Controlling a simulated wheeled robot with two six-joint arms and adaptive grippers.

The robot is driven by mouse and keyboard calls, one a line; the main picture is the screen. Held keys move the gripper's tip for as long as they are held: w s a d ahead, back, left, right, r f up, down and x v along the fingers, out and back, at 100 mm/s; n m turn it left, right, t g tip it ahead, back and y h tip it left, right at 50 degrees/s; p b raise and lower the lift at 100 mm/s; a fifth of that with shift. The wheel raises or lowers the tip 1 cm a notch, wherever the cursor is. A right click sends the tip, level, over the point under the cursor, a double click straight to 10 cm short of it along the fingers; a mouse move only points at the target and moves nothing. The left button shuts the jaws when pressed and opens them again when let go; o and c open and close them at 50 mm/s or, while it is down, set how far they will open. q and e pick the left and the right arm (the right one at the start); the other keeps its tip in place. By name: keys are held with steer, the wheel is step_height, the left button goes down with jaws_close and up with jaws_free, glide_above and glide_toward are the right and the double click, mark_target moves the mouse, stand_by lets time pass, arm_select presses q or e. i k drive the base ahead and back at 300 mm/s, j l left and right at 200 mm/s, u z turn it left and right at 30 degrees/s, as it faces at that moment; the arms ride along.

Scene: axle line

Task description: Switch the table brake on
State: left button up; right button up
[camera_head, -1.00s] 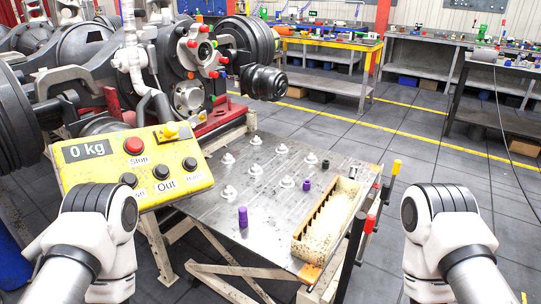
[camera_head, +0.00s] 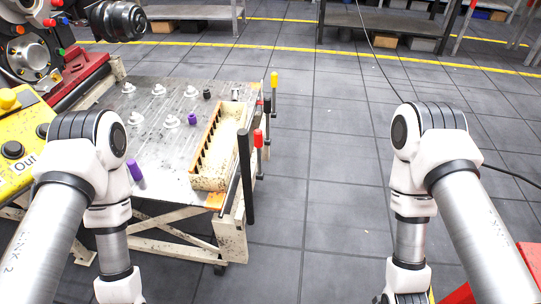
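The metal table (camera_head: 165,165) stands left of centre on a cream frame. Along its right edge are a thick black upright bar (camera_head: 246,175), a red-topped handle (camera_head: 258,138), a black-topped handle (camera_head: 267,104) and a yellow-topped handle (camera_head: 274,80). I cannot tell which of these is the brake, or its setting. A dark caster shows under the front right corner. Both my arms are bent downward, the left in front of the table's left part, the right over the floor to its right. Both grippers are out of view below the picture.
A cream slotted tray (camera_head: 236,125) lies on the table's right side. Purple pieces and several white fittings stand on the tabletop. A yellow control box (camera_head: 25,125) is at the left edge. A red object (camera_head: 530,270) is at bottom right.

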mark_target(258, 141)
steer(key=i, duration=0.15)
steer(key=i+l+u, duration=0.65)
steer(key=l+u, duration=0.15)
steer(key=i+l+u, duration=0.15)
steer(key=l+u, duration=0.15)
steer(key=l, duration=0.15)
steer(key=i+l+u, duration=0.1)
steer(key=l+u, duration=0.15)
steer(key=l, duration=0.2)
steer(key=i+l+u, duration=0.1)
steer(key=l+u, duration=0.15)
steer(key=l, duration=0.15)
steer(key=l+u, duration=0.3)
steer(key=l, duration=0.15)
